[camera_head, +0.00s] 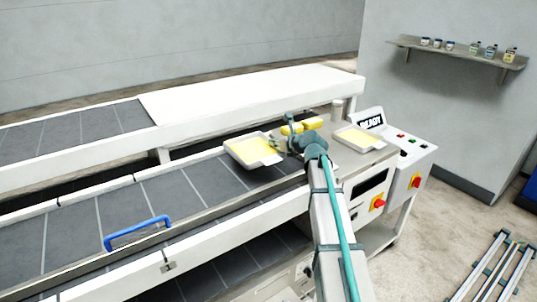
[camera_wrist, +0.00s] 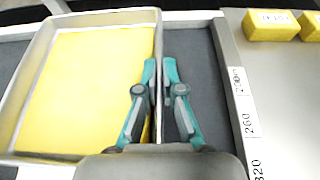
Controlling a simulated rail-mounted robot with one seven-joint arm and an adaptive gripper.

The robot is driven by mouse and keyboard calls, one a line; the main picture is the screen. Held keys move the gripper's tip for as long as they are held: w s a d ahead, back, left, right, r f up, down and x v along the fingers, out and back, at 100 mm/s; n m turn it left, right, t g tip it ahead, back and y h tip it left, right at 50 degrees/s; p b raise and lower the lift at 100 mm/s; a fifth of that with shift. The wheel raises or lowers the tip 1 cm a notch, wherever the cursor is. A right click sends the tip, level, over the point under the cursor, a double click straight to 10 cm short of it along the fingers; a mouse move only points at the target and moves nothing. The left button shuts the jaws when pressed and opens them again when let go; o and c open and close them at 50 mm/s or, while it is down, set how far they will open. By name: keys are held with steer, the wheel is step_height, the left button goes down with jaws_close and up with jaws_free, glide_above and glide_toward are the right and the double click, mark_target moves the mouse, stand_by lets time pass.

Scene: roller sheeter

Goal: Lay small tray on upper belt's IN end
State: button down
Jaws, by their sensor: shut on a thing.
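The small tray (camera_head: 238,152), pale and rectangular with a yellow sheet inside, is at the right-hand end of the upper belt (camera_head: 180,195). My gripper (camera_head: 286,146) is at its right side. In the wrist view the tray (camera_wrist: 27,88) fills the left, and my gripper (camera_wrist: 159,72) is shut on its right wall, one finger on each side. Dark belt surface shows under and beside it. I cannot tell whether the tray touches the belt or hangs just above. No IN marking is readable.
A second tray (camera_head: 372,143) with yellow content and yellow blocks (camera_head: 312,123) lie on the steel top at right. A number-marked edge (camera_wrist: 245,110) runs beside the belt. A blue handle (camera_head: 137,232) stands on the guard left. The belt's left stretch is clear.

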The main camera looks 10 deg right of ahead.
steer(key=w+f, duration=0.1)
steer(key=f, duration=0.1)
steer(key=w+a+f, duration=0.1)
steer(key=w+f, duration=0.1)
steer(key=shift+w+a+f+p, duration=0.15)
steer(key=shift+a+p, duration=0.05)
steer(key=shift+p, duration=0.15)
steer(key=shift+f, duration=1.6)
steer(key=shift+f, duration=0.15)
steer(key=c, duration=1.3)
jaws_free()
steer(key=b+v, duration=0.1)
steer(key=v, duration=1.1)
steer(key=shift+b, duration=0.35)
